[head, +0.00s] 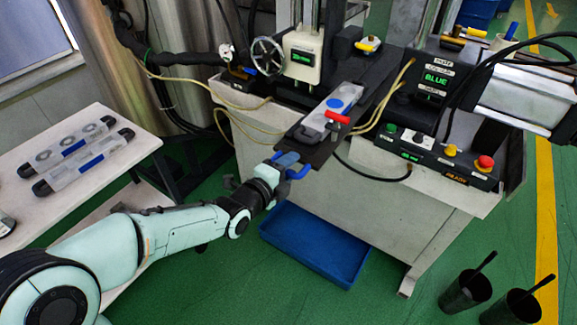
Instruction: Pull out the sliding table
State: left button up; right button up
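The sliding table (313,152) is a dark flat plate that juts out from the front of the machine, in the middle of the head view. A grey mould (325,118) with a blue round spot lies on it, with a red clamp handle (337,117) at its side. A blue handle (287,159) is at the table's front end. My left gripper (282,172) is right at this handle, reaching in from the lower left. Its fingertips overlap the blue handle, and I cannot tell whether they are closed around it. My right gripper is not in view.
A white side table (120,160) with two grey moulds (80,160) stands at the left. A blue tray (315,245) lies on the green floor below the sliding table. A button panel (440,155) is at the right. Two black buckets (465,292) stand at the lower right.

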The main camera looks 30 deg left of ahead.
pick_arm(q)
jog(key=shift+r, duration=0.1)
jog(key=p+v, duration=0.1)
jog(key=v, duration=1.2)
jog(key=shift+s, duration=0.25)
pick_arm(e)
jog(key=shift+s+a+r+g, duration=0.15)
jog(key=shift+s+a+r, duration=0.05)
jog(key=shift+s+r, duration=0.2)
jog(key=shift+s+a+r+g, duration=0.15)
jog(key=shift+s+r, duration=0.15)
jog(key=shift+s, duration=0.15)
pick_arm(q)
jog(key=shift+w+a, duration=0.1)
